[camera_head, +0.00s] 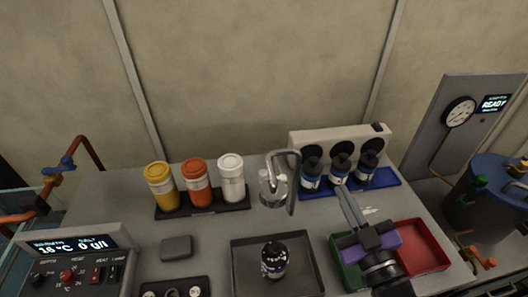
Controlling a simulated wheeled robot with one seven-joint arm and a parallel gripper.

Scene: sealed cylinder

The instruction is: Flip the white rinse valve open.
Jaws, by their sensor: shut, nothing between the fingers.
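My gripper (346,192) has a purple body and long grey fingers, and it reaches up and left over the right side of the bench. Its fingers are shut with nothing between them, their tips just in front of the blue rack. A small white piece (370,211) shows just right of the fingers; it is too small to tell whether it is the rinse valve or how it is set. A bent metal spout (287,154) stands left of the fingertips, with a clear glass vessel (272,188) by it.
Several dark bottles (340,168) stand in a blue rack (384,178) close to the fingertips. Yellow, orange and white jars (196,184) stand at left. A black bottle (274,261) stands on a dark tray (244,282). A red bin (426,247) and green bin (347,275) flank my gripper.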

